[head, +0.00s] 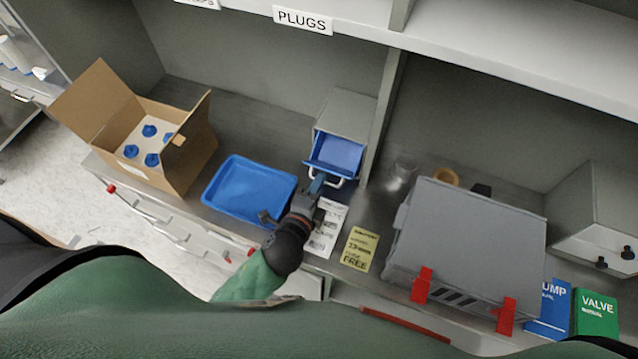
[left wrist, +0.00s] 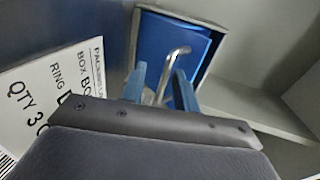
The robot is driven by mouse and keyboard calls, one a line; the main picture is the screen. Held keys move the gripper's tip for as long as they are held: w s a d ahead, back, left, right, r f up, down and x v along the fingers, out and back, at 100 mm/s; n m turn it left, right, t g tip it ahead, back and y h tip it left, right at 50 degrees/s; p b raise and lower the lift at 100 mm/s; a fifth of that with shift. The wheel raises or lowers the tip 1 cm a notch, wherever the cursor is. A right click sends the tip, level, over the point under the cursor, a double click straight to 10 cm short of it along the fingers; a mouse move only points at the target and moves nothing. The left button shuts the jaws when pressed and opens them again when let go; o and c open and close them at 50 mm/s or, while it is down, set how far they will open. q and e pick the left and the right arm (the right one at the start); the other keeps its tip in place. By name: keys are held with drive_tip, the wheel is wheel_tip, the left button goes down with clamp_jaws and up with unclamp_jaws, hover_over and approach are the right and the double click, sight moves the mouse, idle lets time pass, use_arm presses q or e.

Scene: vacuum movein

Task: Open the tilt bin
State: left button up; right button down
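The tilt bin is a grey housing (head: 347,112) with a blue bin (head: 338,153) in its front, standing on the shelf near the centre of the head view. The blue bin leans outward at the top, and its blue inside shows. A pale bar handle (head: 340,181) is on its front. In the left wrist view the metal handle (left wrist: 176,54) comes down between the blue fingers of my left gripper (left wrist: 161,85). The fingers are apart, with a gap around the handle; firm contact cannot be seen. My right gripper is not in view.
A blue tray (head: 250,188) and an open cardboard box (head: 190,150) stand left of the bin. A divider (head: 383,120) is close on its right. Beyond it are a clear cup (head: 402,172) and a large grey case (head: 465,240). Labels (head: 327,228) lie in front.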

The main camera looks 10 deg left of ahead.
use_arm(q)
drive_tip(key=shift+v, duration=3.2)
